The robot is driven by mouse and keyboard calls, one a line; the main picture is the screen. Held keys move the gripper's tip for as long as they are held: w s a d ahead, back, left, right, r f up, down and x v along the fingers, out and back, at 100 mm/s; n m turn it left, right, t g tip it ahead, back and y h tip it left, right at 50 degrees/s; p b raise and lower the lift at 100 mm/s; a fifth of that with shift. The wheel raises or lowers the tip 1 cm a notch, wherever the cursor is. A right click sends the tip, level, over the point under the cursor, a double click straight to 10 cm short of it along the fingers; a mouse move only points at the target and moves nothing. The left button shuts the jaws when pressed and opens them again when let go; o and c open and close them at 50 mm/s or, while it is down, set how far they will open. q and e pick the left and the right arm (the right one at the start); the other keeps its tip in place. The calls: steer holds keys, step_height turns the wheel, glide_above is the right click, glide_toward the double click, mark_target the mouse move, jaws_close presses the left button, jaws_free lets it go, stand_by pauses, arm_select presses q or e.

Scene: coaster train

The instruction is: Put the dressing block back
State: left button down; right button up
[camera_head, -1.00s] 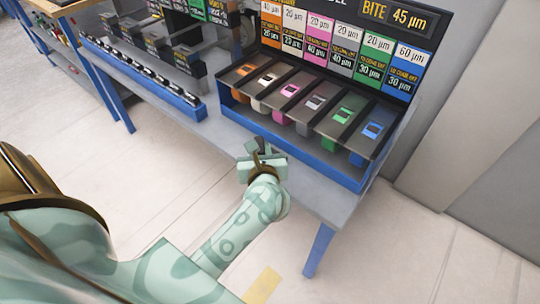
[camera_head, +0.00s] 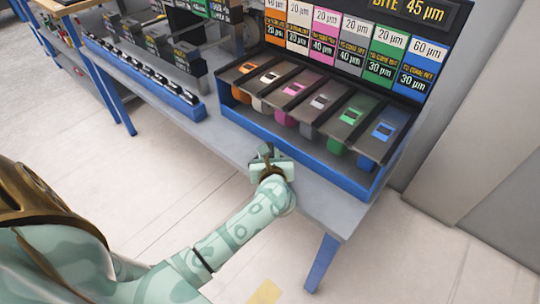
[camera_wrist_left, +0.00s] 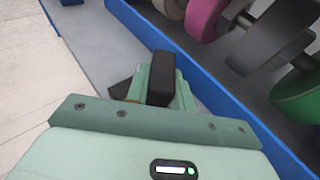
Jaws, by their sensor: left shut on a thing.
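My left gripper (camera_head: 270,165) is at the front edge of the grey bench, before the blue-walled rack. It is shut on a dark block, which looks like the dressing block; in the head view the hand largely hides it. In the left wrist view a black block-shaped piece (camera_wrist_left: 161,78) shows between the green sides of the gripper (camera_wrist_left: 158,92), close over the bench top. A darker patch lies just left of it, and I cannot tell if that is part of the block or a shadow. My right gripper is not in view.
The rack (camera_head: 300,135) holds several coloured wheels under sloping dark slots, with a labelled colour board (camera_head: 350,45) behind. Its blue front wall (camera_wrist_left: 190,75) runs close beside my gripper. A blue tray (camera_head: 160,85) of small dark pieces stands left. A narrow grey bench strip (camera_head: 325,200) is clear.

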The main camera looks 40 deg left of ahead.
arm_select(q)
steer(key=shift+f, duration=0.1)
steer(key=c, duration=1.2)
jaws_free()
steer(key=shift+s+d+r, duration=0.15)
steer(key=shift+r, duration=0.15)
steer(key=p+v, duration=0.3)
steer(key=v, duration=0.8)
steer(key=shift+s, duration=0.3)
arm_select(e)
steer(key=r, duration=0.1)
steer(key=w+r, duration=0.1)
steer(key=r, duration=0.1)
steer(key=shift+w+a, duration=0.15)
arm_select(q)
steer(key=shift+d, duration=0.1)
